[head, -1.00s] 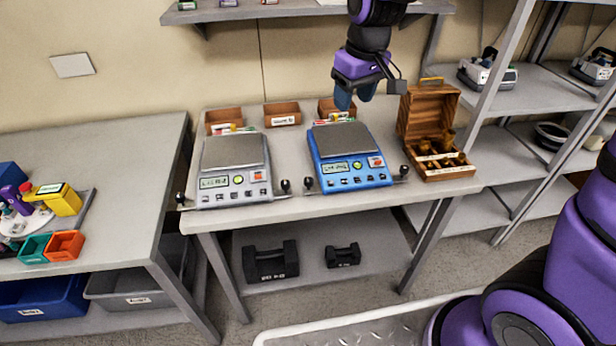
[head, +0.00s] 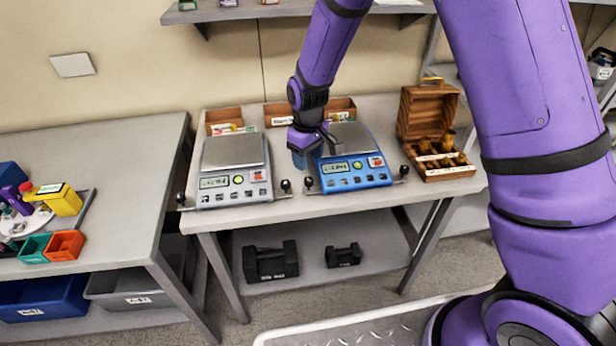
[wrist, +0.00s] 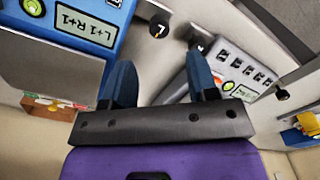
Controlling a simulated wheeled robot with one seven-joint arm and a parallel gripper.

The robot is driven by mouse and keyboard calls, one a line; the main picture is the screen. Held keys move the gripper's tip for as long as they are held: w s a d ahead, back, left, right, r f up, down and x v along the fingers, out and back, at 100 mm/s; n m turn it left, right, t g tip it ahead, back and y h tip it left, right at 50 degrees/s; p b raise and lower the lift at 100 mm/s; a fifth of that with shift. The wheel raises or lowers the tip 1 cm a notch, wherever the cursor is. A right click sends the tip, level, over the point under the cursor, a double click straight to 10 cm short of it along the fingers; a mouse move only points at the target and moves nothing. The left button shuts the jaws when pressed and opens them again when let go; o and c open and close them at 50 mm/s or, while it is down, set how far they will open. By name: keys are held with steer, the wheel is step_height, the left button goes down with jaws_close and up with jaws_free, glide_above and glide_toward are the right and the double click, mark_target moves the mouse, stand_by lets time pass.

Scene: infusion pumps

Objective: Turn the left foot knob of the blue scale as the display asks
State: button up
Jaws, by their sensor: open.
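The blue scale (head: 376,178) stands on the middle table, its pan partly hidden by my gripper in the head view. In the wrist view its display (wrist: 88,24) appears to read "L+1 R+1". Its left foot knob (head: 308,183) is a black knob at the front left corner; in the wrist view the knob (wrist: 159,27), marked "L", lies ahead of the gap between my fingers, apart from them. My gripper (wrist: 161,80) is open and empty, with two blue fingers. In the head view my gripper (head: 303,157) is above the scale's left edge, behind the knob.
A grey scale (head: 236,185) stands close on the left; its right foot knob (head: 286,186) is very near the blue scale's left knob. An open wooden box (head: 437,150) stands to the right. Small brown bins (head: 279,115) line the back.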

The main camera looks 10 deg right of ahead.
mark_target(308, 179)
step_height(308, 179, down, 7)
steer(key=shift+f, duration=0.2)
stand_by(0.3)
steer(key=c, duration=0.9)
